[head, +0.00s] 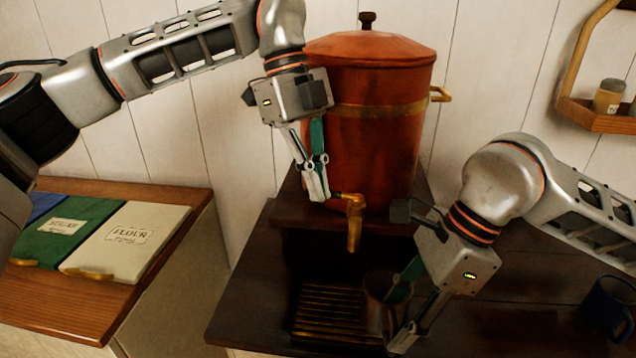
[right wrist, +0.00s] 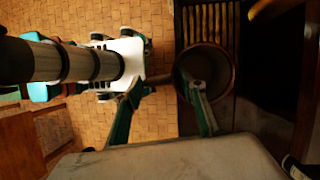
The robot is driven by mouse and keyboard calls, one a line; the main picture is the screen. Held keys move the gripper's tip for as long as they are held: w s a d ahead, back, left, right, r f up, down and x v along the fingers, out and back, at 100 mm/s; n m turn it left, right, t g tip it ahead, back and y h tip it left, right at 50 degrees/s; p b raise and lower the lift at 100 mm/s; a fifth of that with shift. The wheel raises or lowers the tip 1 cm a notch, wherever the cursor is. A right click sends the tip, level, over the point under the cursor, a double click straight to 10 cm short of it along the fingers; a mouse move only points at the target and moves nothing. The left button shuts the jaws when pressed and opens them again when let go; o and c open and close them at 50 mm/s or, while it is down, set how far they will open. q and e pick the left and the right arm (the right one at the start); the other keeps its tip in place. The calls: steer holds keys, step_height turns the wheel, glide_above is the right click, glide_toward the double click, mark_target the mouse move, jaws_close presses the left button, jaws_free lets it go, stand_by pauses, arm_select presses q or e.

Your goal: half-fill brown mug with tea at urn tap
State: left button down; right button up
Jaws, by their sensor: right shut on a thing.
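The copper urn (head: 375,150) stands on a dark raised shelf, with its brass tap (head: 354,222) pointing down at the front. The brown mug (head: 374,312) is upright at the right end of the slatted drip tray (head: 318,312), below and slightly right of the spout. My right gripper (head: 402,312) is shut on the mug's wall, one finger inside and one outside. The mug's rim (right wrist: 181,67) also shows in the right wrist view; its contents are too dark to tell. My left gripper (head: 318,196) is shut beside the tap's top, left of it. No stream of tea shows.
A blue mug (head: 608,308) stands at the right edge of the dark counter. Sugar and flour bags (head: 125,240) lie on the wooden cabinet at left. A wall shelf (head: 598,120) holds a small jar at upper right. The counter behind my right gripper is mostly clear.

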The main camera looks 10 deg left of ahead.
arm_select(q)
steer(key=shift+w+a, duration=0.15)
steer(key=shift+w, duration=0.1)
arm_select(e)
steer(key=shift+w, duration=0.2)
arm_select(q)
steer(key=s+r, duration=0.1)
steer(key=s, duration=0.3)
arm_select(e)
steer(key=shift+s, duration=0.1)
arm_select(q)
steer(key=w+r, duration=0.3)
steer(key=r, duration=0.6)
steer(key=shift+r, duration=0.1)
